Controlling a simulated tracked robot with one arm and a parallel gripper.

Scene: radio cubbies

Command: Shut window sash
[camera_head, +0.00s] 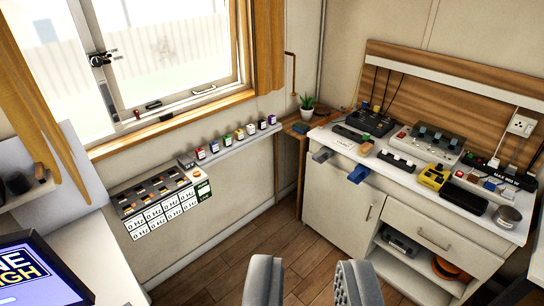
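The window (180,100) is in the wall at the upper left, with a wooden frame and sill. Its pale sash (110,78) holds a clear pane, with a dark latch (101,59) on its left upright. Small dark fittings (153,105) sit along its bottom edge. The sash looks set at an angle to the frame, but I cannot tell how far it stands open. The top of the window is cut off. My gripper (310,284) is open at the bottom centre, its two grey fingers apart with only floor between them. It is well away from the window.
Orange curtains (38,100) hang at both window sides. Below it, a narrow shelf (235,141) carries several small coloured items. A desk with a screen (42,272) is at lower left. A cluttered white cabinet (340,195) stands at right. Wooden floor (225,262) is clear between.

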